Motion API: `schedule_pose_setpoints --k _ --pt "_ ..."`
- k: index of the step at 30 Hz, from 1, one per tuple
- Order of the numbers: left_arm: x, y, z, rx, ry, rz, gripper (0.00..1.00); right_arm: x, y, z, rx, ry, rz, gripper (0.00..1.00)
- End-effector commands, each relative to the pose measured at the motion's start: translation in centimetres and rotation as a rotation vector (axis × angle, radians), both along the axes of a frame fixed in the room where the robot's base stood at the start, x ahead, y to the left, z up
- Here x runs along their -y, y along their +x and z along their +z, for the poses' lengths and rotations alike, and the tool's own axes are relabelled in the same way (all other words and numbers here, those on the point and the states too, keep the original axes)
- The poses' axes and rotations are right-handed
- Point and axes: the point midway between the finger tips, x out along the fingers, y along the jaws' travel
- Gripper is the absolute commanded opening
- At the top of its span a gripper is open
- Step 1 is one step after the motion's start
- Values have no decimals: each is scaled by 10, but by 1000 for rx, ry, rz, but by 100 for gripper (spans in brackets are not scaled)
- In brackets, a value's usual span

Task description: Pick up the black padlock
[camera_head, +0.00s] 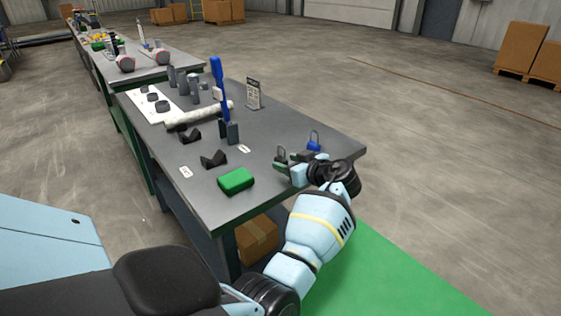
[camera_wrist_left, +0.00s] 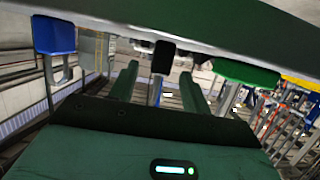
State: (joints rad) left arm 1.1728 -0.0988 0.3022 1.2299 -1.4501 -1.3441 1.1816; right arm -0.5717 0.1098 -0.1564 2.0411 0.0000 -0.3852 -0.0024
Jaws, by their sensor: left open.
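The black padlock (camera_head: 281,154) stands on the grey table near its front right part, with its shackle up. My left gripper (camera_head: 287,163) is low over the table, right by the padlock, and its fingers partly cover the padlock's lower body. In the left wrist view, which is upside down, the black padlock (camera_wrist_left: 163,57) shows between and beyond the two open green fingers (camera_wrist_left: 157,84). I cannot tell whether the fingers touch it. My right gripper is not in view.
A blue padlock (camera_head: 314,145) stands just right of the black one. A green block (camera_head: 236,181) lies to the left. The table's right end is bare.

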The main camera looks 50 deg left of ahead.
Motion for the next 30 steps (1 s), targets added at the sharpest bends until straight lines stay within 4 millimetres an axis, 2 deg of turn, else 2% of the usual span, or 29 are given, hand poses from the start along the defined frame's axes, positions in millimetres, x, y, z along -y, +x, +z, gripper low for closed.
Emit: schedule_pose_setpoints --k 1,4,11,22,30 --pt "-8 1 0 0 2 2 48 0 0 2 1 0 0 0" --pt "-17 1 -4 0 1 1 48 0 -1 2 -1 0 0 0" --pt "-20 2 -6 0 0 0 48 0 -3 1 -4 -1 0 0" --pt "-19 2 -6 -1 0 0 0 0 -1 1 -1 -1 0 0" --pt "-19 2 -5 0 1 0 0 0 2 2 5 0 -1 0"
